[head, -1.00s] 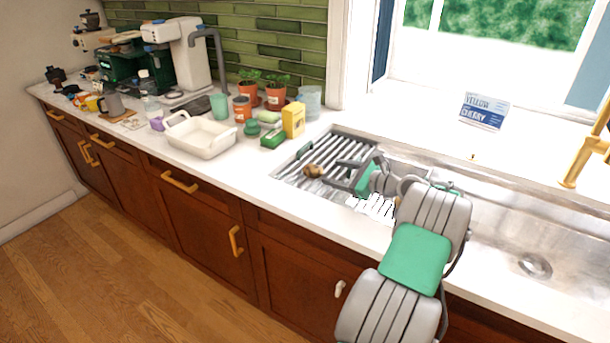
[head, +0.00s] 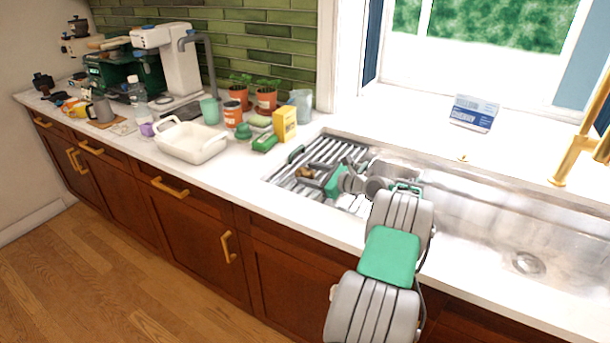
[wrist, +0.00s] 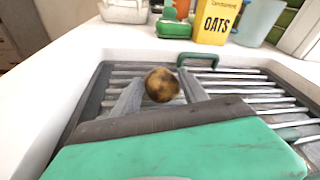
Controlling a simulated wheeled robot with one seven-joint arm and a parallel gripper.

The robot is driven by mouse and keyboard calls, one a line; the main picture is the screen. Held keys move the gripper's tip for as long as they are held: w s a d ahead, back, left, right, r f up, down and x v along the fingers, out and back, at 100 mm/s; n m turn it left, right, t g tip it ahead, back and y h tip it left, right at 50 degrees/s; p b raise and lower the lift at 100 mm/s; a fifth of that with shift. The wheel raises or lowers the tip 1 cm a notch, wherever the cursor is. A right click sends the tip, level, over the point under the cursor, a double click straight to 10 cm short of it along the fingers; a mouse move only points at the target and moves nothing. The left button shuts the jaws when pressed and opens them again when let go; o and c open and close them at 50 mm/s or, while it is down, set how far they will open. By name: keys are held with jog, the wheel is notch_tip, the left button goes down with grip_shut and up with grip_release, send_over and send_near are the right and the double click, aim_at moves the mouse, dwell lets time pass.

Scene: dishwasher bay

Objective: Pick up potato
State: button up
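The potato (head: 303,172) is small, brown and mottled. It rests on the metal bars of the drying rack (head: 283,184), left of the sink. My gripper (head: 313,177) is low over the rack, right at the potato. In the wrist view, the potato (wrist: 161,85) lies between the ends of the two grey fingers of my gripper (wrist: 161,78). One finger is on each side, close to it. The fingers look open around the potato, and I cannot tell whether either one touches it. My gripper's body hides the lower part of the rack in the wrist view.
A rack handle (wrist: 197,58) rises just beyond the potato. A yellow oats box (head: 284,123), a green sponge-like item (head: 265,142) and a white dish (head: 190,142) stand on the counter to the left. The sink basin (head: 480,235) on the right is empty.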

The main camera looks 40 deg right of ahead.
jog(key=c, duration=0.9)
jog(key=shift+c, duration=0.2)
